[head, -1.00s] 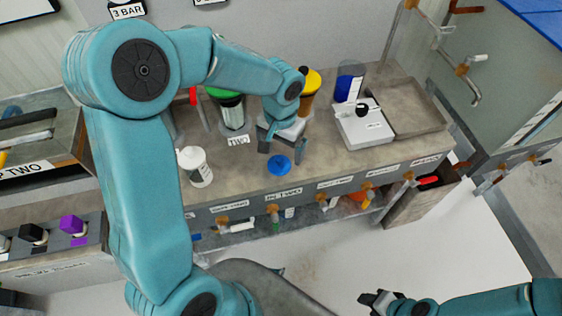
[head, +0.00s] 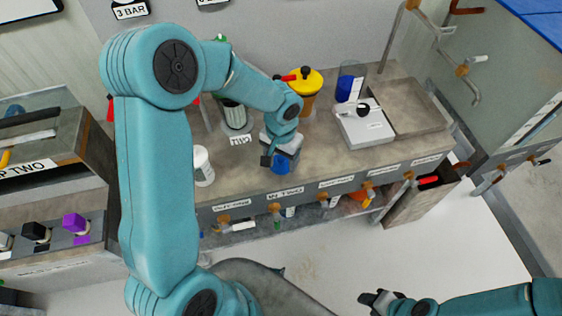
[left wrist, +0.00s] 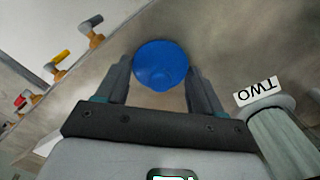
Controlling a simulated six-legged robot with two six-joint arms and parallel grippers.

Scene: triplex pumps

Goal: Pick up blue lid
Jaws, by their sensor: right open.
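The blue lid (head: 281,167) lies on the worktop near its front edge in the head view, partly hidden by my left gripper (head: 280,160). In the left wrist view the round blue lid (left wrist: 161,66) sits between the fingertips of my left gripper (left wrist: 160,80). My right gripper (head: 381,300) is at the bottom right of the head view, open and empty, away from the worktop.
A white container (head: 203,166) stands left of the lid. A green-topped jar (head: 234,116), a yellow-topped container (head: 305,90) and a white device (head: 365,126) stand behind. Valves (head: 275,208) line the front edge. The worktop (head: 330,155) right of the lid is clear.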

